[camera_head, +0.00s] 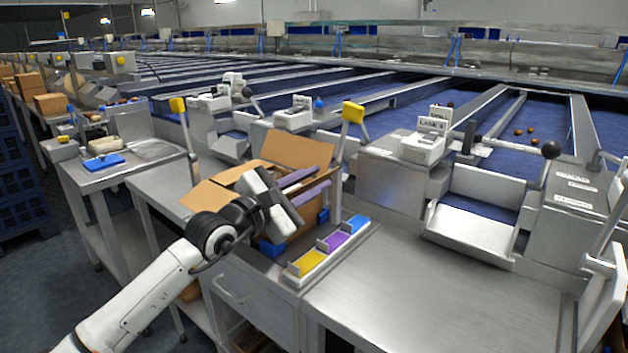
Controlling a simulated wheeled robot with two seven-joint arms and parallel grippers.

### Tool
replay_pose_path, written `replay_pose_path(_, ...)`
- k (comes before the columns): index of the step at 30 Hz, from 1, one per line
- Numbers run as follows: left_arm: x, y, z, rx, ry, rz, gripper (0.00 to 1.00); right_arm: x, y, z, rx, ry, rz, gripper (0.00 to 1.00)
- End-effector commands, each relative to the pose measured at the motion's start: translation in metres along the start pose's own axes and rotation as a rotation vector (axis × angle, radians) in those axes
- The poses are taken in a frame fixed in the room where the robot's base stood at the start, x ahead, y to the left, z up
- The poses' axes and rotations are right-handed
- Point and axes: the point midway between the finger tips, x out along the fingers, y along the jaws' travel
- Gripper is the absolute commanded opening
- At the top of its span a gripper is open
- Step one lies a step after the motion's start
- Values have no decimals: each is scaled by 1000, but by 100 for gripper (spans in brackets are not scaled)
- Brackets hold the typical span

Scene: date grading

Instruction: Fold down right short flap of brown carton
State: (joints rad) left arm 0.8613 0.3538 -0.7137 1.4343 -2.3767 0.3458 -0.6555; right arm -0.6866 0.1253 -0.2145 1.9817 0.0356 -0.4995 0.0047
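The brown carton (298,150) stands open on the steel bench at centre left. Its back flap is raised, and a flap on the left (205,196) spreads outward over the bench. My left gripper (321,176) is over the carton's right part, its two purple-grey fingers apart and pointing right. No object shows between the fingers. The gripper body and wrist cover the carton's front and much of its opening. The right short flap is largely hidden, and I cannot tell its angle or whether a finger touches it. My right gripper is not in view.
A tray with yellow, purple and blue compartments (303,268) lies just right of the carton. A post with a yellow head (353,112) rises behind it. A weighing scale (424,146) and metal chute (470,230) stand further right. The front-right bench top (400,295) is clear.

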Motion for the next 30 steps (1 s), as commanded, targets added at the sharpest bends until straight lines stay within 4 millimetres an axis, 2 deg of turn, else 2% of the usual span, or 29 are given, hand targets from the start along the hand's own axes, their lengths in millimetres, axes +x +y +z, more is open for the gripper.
replay_pose_path(10,4,0,0,-1,0,0,21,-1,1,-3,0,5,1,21)
replay_pose_path(14,4,0,0,-1,0,0,0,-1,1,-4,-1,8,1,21)
replay_pose_path(23,4,1,0,-12,0,0,0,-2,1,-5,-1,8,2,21)
replay_pose_path(30,4,7,1,-104,0,0,0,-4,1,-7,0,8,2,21)
